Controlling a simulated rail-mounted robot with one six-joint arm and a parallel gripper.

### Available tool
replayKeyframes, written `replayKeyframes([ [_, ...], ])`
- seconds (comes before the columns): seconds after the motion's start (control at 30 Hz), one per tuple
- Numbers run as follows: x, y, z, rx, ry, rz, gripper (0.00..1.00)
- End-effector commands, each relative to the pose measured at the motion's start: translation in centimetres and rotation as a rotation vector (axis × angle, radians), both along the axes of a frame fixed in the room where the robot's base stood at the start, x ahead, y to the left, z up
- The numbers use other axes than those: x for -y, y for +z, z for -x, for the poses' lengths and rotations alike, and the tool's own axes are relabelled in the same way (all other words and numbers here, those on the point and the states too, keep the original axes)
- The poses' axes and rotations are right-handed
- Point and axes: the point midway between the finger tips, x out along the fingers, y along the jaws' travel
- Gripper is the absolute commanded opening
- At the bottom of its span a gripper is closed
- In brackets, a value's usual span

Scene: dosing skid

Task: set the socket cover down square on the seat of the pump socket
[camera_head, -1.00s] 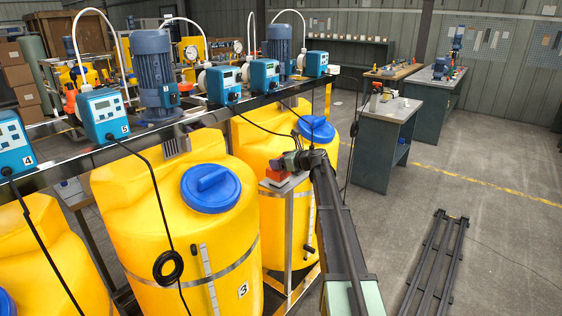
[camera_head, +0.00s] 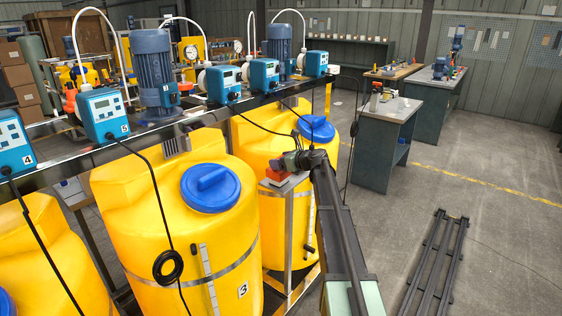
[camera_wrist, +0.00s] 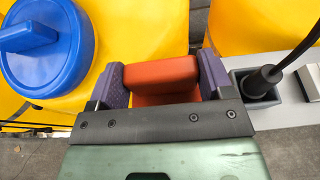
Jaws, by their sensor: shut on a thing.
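My gripper (camera_wrist: 161,77) shows purple fingers in the wrist view, one on each side of an orange-red block that I take for the socket cover (camera_wrist: 160,69). The fingers are shut on it. In the head view my gripper (camera_head: 290,163) is small, with the orange-red cover (camera_head: 277,174) low beside it, over a small grey shelf on a post. A dark square socket (camera_wrist: 256,88) with a black plug and cable in it stands on the grey shelf just right of the fingers. What lies under the cover is hidden, so I cannot tell whether it touches a seat.
Yellow tanks (camera_head: 165,220) with blue lids (camera_head: 210,188) stand close to the left. A blue lid (camera_wrist: 45,40) also shows in the wrist view.

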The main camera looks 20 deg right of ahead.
Motion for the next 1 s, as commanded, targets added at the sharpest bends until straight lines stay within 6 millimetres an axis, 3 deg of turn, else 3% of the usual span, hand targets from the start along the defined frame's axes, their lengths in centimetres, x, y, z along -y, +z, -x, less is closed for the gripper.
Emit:
replayKeyframes([
  [1.0, 0.0, -2.7, 0.0, 0.000, 0.000, 0.000, 0.50],
])
